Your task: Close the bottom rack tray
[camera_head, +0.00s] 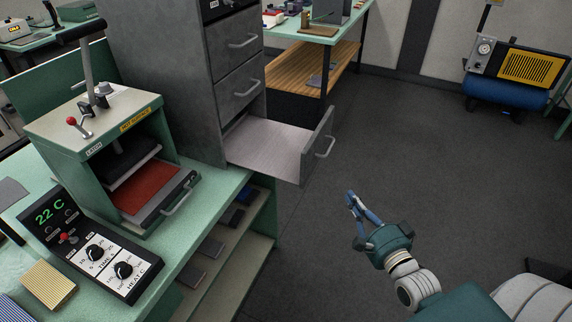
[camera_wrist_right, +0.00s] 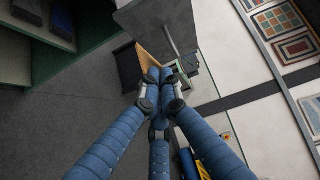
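The bottom rack tray (camera_head: 268,146) is the lowest drawer of a tall grey cabinet (camera_head: 165,70). It is pulled far out to the right, and its pale flat bottom shows. Its front panel carries a bar handle (camera_head: 325,146). My right gripper (camera_head: 350,197) is low and to the right of the tray front, apart from it. In the right wrist view its blue fingers (camera_wrist_right: 161,76) come together at the tips with nothing held. A grey panel, seemingly the tray front (camera_wrist_right: 165,25), is beyond the fingertips. My left gripper is not in view.
A green bench (camera_head: 215,195) with open shelves stands below the tray's left. On it are a press with a red pad (camera_head: 146,188) and a control box (camera_head: 90,245). A compressor (camera_head: 505,80) stands at the back right. The middle floor is clear.

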